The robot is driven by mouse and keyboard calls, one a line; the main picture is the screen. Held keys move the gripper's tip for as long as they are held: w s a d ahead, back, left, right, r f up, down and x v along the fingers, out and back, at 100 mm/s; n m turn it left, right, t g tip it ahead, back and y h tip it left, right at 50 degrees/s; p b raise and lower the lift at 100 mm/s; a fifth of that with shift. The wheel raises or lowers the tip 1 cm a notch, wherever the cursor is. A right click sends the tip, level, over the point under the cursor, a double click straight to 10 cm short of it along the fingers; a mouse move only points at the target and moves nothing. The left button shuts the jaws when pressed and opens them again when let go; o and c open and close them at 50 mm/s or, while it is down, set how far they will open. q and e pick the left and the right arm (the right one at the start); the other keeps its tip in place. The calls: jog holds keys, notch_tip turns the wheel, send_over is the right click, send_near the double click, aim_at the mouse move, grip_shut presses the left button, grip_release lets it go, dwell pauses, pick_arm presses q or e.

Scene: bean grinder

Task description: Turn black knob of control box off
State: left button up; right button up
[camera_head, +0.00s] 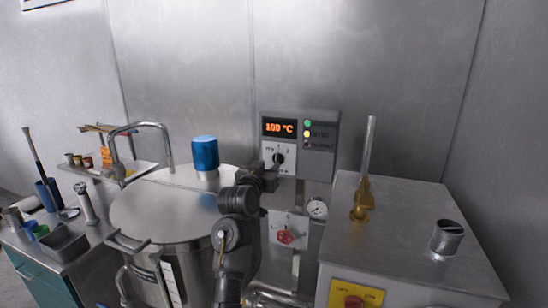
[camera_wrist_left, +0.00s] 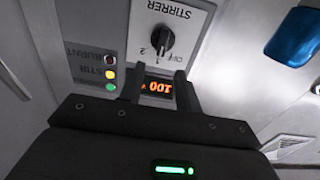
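The control box (camera_head: 318,170) is a grey panel on the metal wall, with an orange display reading 100 °C. Its black knob (camera_head: 278,158) sits on a light plate below the display. The knob also shows in the left wrist view (camera_wrist_left: 162,39), upside down, beside the STIRRER label and the marks OFF, 1 and 2. I cannot tell surely which mark it points to. My left gripper (camera_head: 270,171) is in front of the box, just below the knob in the head view. In the wrist view its two fingers (camera_wrist_left: 158,82) stand apart with nothing between them, short of the knob.
A large steel vat (camera_head: 155,212) with a blue-capped part (camera_head: 205,153) stands left of the box. A red valve handle (camera_head: 286,236) and a round gauge (camera_head: 317,208) are below it. A metal cabinet (camera_head: 420,215) with a brass fitting (camera_head: 361,199) stands right.

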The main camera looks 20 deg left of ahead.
aim_at(276, 158)
pick_arm(q)
jog(key=w+p, duration=0.1)
jog(key=w, duration=0.4)
jog(key=shift+w+d, duration=0.1)
jog(key=shift+w, duration=0.1)
jog(key=shift+w+p, duration=0.3)
jog(key=shift+w, duration=0.3)
jog(key=shift+c, duration=0.2)
grip_shut()
